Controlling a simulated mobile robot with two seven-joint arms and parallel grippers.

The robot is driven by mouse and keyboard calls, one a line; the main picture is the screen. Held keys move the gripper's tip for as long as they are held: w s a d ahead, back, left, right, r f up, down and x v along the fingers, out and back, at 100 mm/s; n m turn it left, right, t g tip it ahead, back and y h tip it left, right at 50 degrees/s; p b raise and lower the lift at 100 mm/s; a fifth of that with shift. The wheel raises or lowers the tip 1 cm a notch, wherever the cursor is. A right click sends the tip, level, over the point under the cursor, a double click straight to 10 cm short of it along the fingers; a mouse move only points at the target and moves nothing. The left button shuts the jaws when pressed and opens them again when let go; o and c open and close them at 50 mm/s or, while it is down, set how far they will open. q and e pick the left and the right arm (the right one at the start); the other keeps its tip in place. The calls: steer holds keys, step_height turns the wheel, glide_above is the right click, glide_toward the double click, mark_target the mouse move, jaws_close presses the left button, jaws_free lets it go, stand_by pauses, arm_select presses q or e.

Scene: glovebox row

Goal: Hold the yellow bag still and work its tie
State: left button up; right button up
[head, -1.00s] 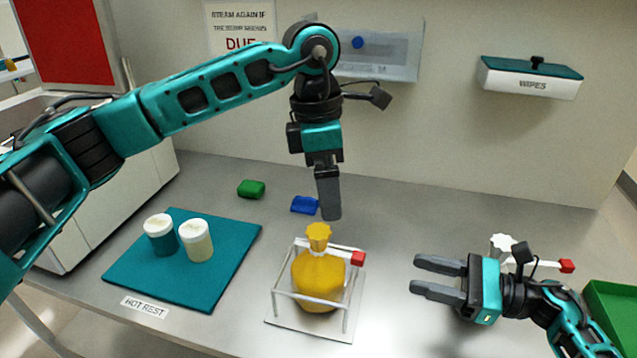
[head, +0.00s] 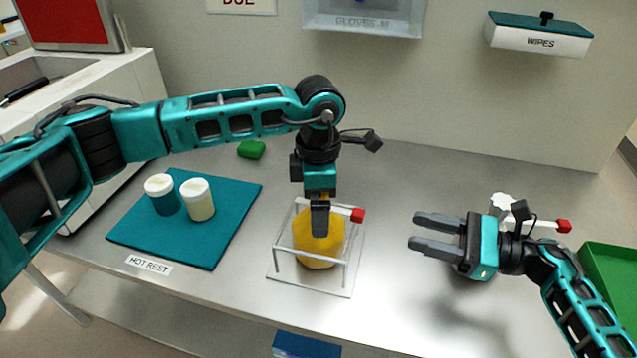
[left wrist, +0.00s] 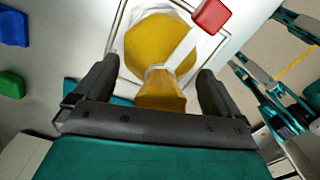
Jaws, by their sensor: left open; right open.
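The yellow bag (head: 332,240) sits upright in a white wire frame (head: 345,268) on a pale base. A bar with a red end (head: 358,215) reaches to the bag's neck. My left gripper (head: 320,222) points down over the bag and hides its gathered top in the head view. In the left wrist view the open left fingers (left wrist: 160,75) stand on either side of the bag's tied neck (left wrist: 158,72), with gaps showing. The yellow bag (left wrist: 155,40) shows beyond them. My right gripper (head: 414,231) is open and empty, to the right of the frame.
A teal mat (head: 225,235) at the left holds two white-lidded jars (head: 198,203). A green block (head: 251,150) lies behind; a blue block (left wrist: 12,28) shows in the left wrist view. Another white piece with a red end (head: 563,226) is behind my right gripper. A green tray (head: 612,262) stands right.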

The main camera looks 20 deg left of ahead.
mark_target(364, 216)
arm_select(q)
steer(key=shift+f, duration=0.35)
steer(key=shift+c, duration=0.3)
steer(key=shift+s, duration=0.1)
steer(key=c, duration=1.4)
steer(key=shift+s+f, duration=0.1)
steer(key=shift+f, duration=0.1)
arm_select(e)
steer(key=shift+o, duration=0.6)
steer(key=shift+s, duration=0.1)
steer(key=shift+m, duration=0.7)
steer(key=a, duration=1.2)
steer(key=shift+r, duration=0.25)
